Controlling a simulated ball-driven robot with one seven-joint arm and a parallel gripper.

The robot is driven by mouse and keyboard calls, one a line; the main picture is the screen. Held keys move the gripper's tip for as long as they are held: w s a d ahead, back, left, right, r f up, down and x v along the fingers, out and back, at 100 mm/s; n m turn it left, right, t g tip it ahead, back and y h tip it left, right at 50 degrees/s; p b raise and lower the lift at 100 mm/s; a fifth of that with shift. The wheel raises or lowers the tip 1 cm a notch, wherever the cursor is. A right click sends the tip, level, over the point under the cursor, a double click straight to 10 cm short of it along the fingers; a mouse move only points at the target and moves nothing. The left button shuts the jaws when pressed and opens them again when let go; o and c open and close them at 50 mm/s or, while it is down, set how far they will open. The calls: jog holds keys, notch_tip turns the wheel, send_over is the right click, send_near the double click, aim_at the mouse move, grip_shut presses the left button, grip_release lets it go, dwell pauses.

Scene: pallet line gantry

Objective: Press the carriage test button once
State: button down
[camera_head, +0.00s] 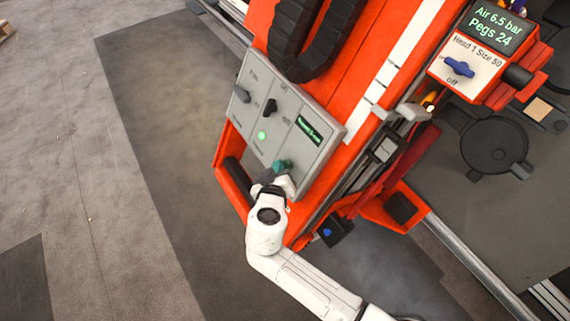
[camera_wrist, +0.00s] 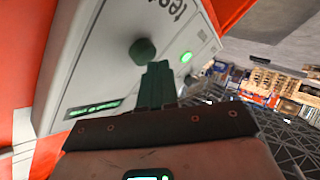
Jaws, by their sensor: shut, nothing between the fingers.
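The grey control panel (camera_head: 253,152) is on the orange carriage, and it fills much of the wrist view (camera_wrist: 98,60). In the wrist view, a round dark green button (camera_wrist: 142,51) stands out from the panel near lettering that reads "test", partly cut off. My gripper (camera_wrist: 158,68) is shut and empty, its green fingers pointing at the panel. Its tips are just below and right of the button in that view; I cannot tell whether they touch it. In the head view my gripper (camera_head: 282,166) is at the panel's lower part, and the button cannot be told apart from the fingers.
The panel also has a lit green lamp (camera_head: 262,135), a black switch (camera_head: 270,106), a grey knob (camera_head: 243,94) and a small display (camera_head: 308,130). A second box with a blue switch (camera_head: 459,67) is at upper right.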

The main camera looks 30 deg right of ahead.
jog(key=shift+d+f+b, duration=0.25)
jog(key=shift+d+b, duration=0.1)
jog(key=shift+d, duration=0.15)
dwell(0.8)
jog(key=shift+a, duration=0.1)
jog(key=shift+a+r, duration=0.45)
jog(key=shift+a, duration=0.3)
jog(key=a, duration=0.1)
jog(key=a+r, duration=0.1)
jog(key=a, duration=0.1)
jog(key=a+r, duration=0.1)
jog(key=shift+a+r+p, duration=0.15)
jog(key=shift+a+p, duration=0.05)
jog(key=shift+p, duration=0.15)
dwell(0.8)
